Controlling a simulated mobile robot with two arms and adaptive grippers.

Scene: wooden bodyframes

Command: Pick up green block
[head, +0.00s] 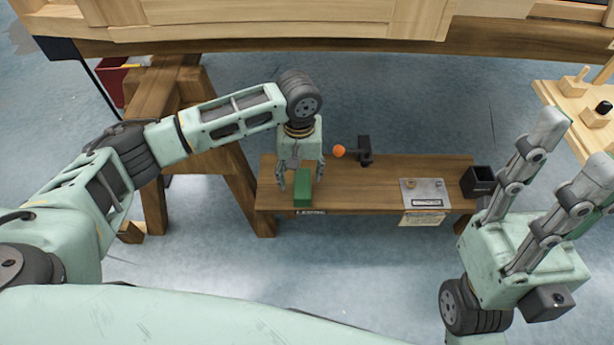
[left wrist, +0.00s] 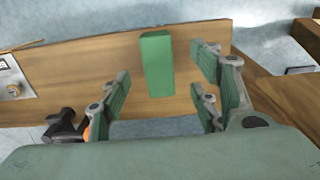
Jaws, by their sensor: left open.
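The green block (head: 303,188) stands on the small wooden bench (head: 385,170), near its front left edge. My left gripper (head: 301,180) is open and reaches down over the bench, with its fingers on either side of the block in the head view. In the left wrist view the block (left wrist: 157,63) shows between the spread fingers of the left gripper (left wrist: 160,80), and no finger visibly touches it. My right gripper (head: 572,150) is at the right, its fingers apart and empty, away from the bench.
An orange ball (head: 339,151) on a black mount (head: 365,150) is just right of the left gripper. A metal plate (head: 426,192) and a black box (head: 479,181) sit at the bench's right end. A large wooden frame (head: 300,22) spans the top. The bench middle is clear.

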